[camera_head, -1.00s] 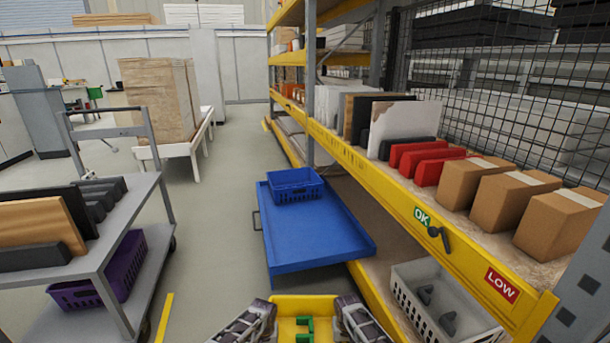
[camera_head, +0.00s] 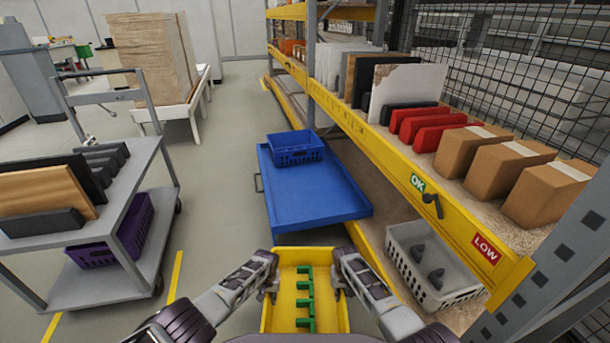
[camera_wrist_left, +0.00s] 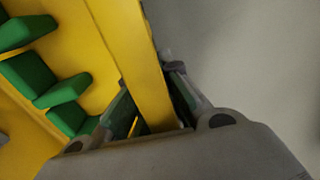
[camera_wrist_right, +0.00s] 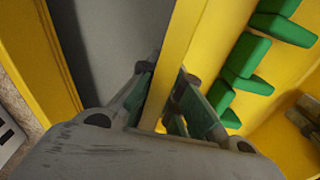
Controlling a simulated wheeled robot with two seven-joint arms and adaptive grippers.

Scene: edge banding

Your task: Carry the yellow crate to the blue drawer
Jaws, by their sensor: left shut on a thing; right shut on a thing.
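The yellow crate (camera_head: 290,307) is held in front of me at the bottom middle of the head view, with a row of green parts (camera_head: 305,300) inside. My left gripper (camera_head: 267,287) is shut on its left wall, which also shows in the left wrist view (camera_wrist_left: 135,60). My right gripper (camera_head: 340,285) is shut on its right wall, seen between the fingers in the right wrist view (camera_wrist_right: 170,70). The blue drawer (camera_head: 315,200) is pulled out from the lower shelf, just beyond the crate. A blue basket (camera_head: 296,150) sits at its far left part; the near part is bare.
A yellow shelf rack (camera_head: 400,175) with boxes runs along the right, close to my right arm. A white basket (camera_head: 432,265) stands on its lower shelf. A grey cart (camera_head: 125,205) with panels and a purple basket stands left. Clear floor lies between cart and drawer.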

